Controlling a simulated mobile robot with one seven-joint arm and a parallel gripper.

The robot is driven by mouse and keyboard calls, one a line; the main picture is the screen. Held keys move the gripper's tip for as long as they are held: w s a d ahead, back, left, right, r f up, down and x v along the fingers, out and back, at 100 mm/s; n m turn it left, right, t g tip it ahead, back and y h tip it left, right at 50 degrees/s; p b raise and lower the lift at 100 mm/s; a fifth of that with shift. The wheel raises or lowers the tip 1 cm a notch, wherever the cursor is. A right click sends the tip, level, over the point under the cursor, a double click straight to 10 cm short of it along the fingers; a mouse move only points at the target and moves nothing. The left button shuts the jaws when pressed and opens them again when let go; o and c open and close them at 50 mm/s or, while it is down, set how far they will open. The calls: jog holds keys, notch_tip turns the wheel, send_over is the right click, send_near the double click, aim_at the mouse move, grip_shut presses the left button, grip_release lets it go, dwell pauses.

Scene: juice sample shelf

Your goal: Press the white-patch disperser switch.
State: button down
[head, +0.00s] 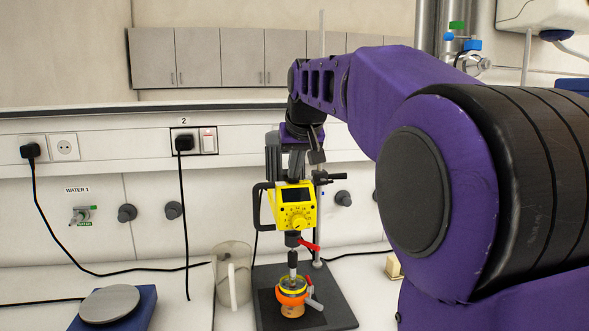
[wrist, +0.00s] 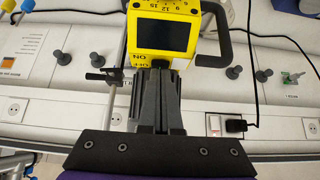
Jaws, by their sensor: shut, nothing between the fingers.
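The yellow disperser (head: 295,207) stands upright on its stand in the head view, with a dark display and a round dial on its front. In the wrist view the yellow disperser (wrist: 164,9) shows inverted, with ON and OFF lettering on its edge beside my fingertips. My gripper (head: 296,177) is shut and empty, pointing down at the top of the disperser. In the wrist view my gripper (wrist: 160,68) has its fingertips at the lettered edge, covering the switch area. I cannot make out a white patch or tell whether the fingertips touch.
An orange-rimmed jar (head: 291,310) is under the disperser shaft on the dark base plate (head: 335,312). A clear jug (head: 233,275) stands to the left, and a blue scale (head: 142,310) farther left. A wall switch (head: 208,140) is behind. Cables cross the bench.

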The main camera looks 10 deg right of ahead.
jog(key=shift+s+f+t+b, duration=0.15)
jog(key=shift+f+t+b, duration=0.15)
jog(key=shift+f+b, duration=0.6)
jog(key=shift+r+p, duration=1.05)
jog(key=shift+r, duration=0.35)
jog(key=v, duration=1.2)
jog(key=shift+p, duration=0.4)
